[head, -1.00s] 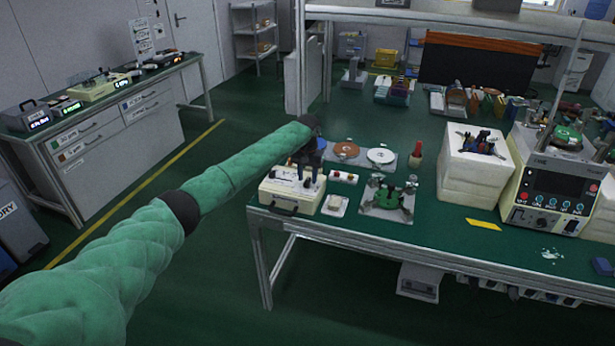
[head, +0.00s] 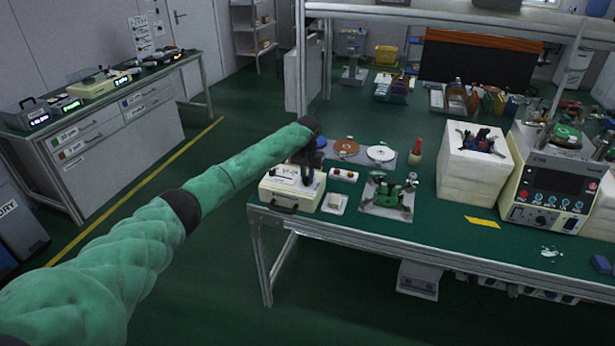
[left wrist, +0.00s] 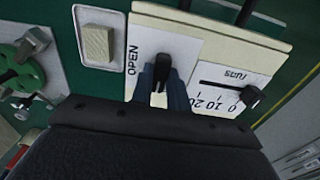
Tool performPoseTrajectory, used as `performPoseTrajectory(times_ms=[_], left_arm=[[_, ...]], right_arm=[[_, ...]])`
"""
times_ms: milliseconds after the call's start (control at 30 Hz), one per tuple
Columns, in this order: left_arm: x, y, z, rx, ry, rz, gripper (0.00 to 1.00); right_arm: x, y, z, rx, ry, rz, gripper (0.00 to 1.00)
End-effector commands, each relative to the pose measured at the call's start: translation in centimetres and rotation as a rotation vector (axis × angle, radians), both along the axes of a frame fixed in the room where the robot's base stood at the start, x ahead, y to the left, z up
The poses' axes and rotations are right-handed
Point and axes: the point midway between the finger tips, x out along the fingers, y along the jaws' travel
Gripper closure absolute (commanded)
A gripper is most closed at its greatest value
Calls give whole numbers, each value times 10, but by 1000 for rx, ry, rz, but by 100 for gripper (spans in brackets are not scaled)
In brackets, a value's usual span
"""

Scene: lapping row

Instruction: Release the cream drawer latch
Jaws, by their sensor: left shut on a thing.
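The cream drawer box (head: 272,193) sits at the near left corner of the green bench, with a dark handle on its front. In the left wrist view its top panel (left wrist: 205,45) carries a black latch knob (left wrist: 161,68) beside the word OPEN, and a slider with a number scale. My left gripper (left wrist: 163,88) is shut on the latch knob, with a bluish finger on either side of it. In the head view the left gripper (head: 307,174) stands over the box's top; the fingertips are hard to make out there. The drawer front appears closed. My right gripper is not in view.
Close to the box's right are a white plate with a cream block (head: 335,203), a small panel with red buttons (head: 343,175) and a green clamp fixture (head: 388,198). Discs (head: 381,154) lie behind. A white foam block (head: 470,176) stands further right.

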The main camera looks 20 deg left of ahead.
Motion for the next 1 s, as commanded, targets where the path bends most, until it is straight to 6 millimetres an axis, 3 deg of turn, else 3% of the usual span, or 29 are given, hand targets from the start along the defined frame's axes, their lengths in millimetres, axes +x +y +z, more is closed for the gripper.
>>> performPoseTrajectory(times_ms=[367, 600, 1000], left_arm=[[0, 0, 2, -1, -1, -220, 100], [0, -1, 1, -1, 0, -447, 100], [1, 0, 1, -1, -1, -827, 100]], right_arm=[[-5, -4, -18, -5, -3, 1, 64], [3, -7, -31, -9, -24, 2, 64], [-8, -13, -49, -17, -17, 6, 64]])
